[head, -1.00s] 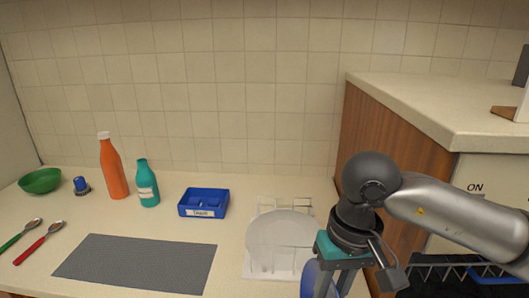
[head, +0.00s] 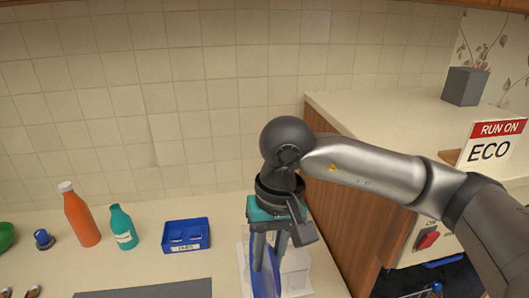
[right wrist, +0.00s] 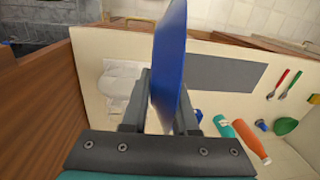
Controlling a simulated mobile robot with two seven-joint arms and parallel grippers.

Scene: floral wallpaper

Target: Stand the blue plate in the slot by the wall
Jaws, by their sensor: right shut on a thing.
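The blue plate (head: 262,280) hangs on edge, upright, below my right gripper (head: 269,248), seen nearly edge-on. My right gripper is shut on it; the plate also stands tall between the fingers in the right wrist view (right wrist: 170,60). The white rack (head: 297,282) is on the counter right under and behind the gripper, largely covered by it and the plate. In the right wrist view the rack with a white plate (right wrist: 118,86) lies left of the blue plate. I cannot tell whether the blue plate touches the rack. My left gripper is not in view.
A blue tray (head: 186,248), a teal bottle (head: 123,228) and an orange bottle (head: 79,215) stand to the left. A grey mat (head: 150,291) lies in front. A wooden cabinet side (head: 330,215) rises close on the right, under a raised counter (head: 375,130). The tiled wall is behind.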

